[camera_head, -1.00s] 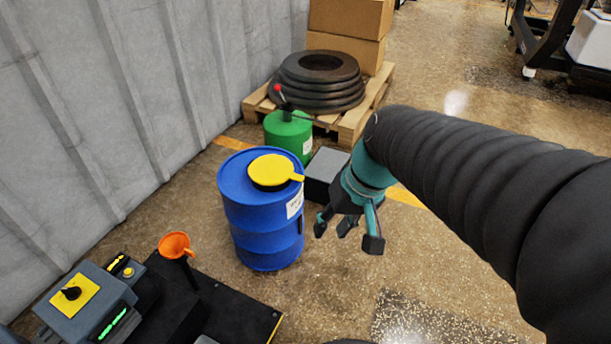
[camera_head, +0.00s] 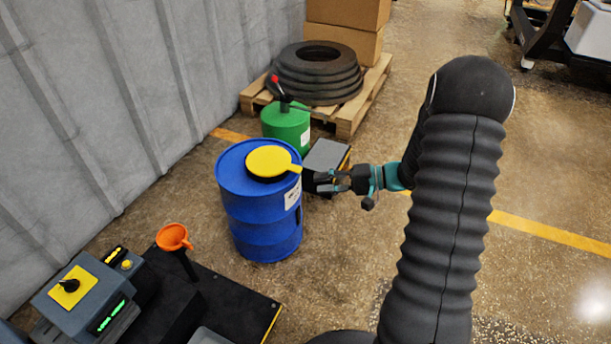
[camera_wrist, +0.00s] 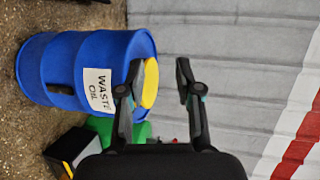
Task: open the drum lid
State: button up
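The blue drum (camera_head: 262,222) stands upright on the floor, with a round yellow lid (camera_head: 268,161) lying flat on its top. The lid's tab points right, toward my gripper. My gripper (camera_head: 322,181) is just right of the drum, level with its upper part, fingers pointing left and apart from the lid. In the wrist view the drum (camera_wrist: 65,60) appears on its side with a "WASTE OIL" label, and the yellow lid (camera_wrist: 150,84) shows partly behind one finger. My gripper (camera_wrist: 158,68) is open there with nothing between its fingers.
A green can (camera_head: 287,127) and a grey box (camera_head: 327,155) stand close behind the drum. A pallet with black tyres (camera_head: 316,75) and cartons is farther back. An orange funnel (camera_head: 172,237) and a control box (camera_head: 80,295) are at front left.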

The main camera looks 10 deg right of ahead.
jog(key=w+d+f+m+t, duration=0.3)
jog(key=w+d+f+t, duration=0.25)
jog(key=d+f, duration=0.3)
jog(key=p+x, duration=0.1)
jog(key=x, duration=1.2)
jog(key=shift+a, duration=0.6)
jog(key=shift+s+t, duration=0.15)
jog(key=shift+t, duration=0.1)
grip_shut()
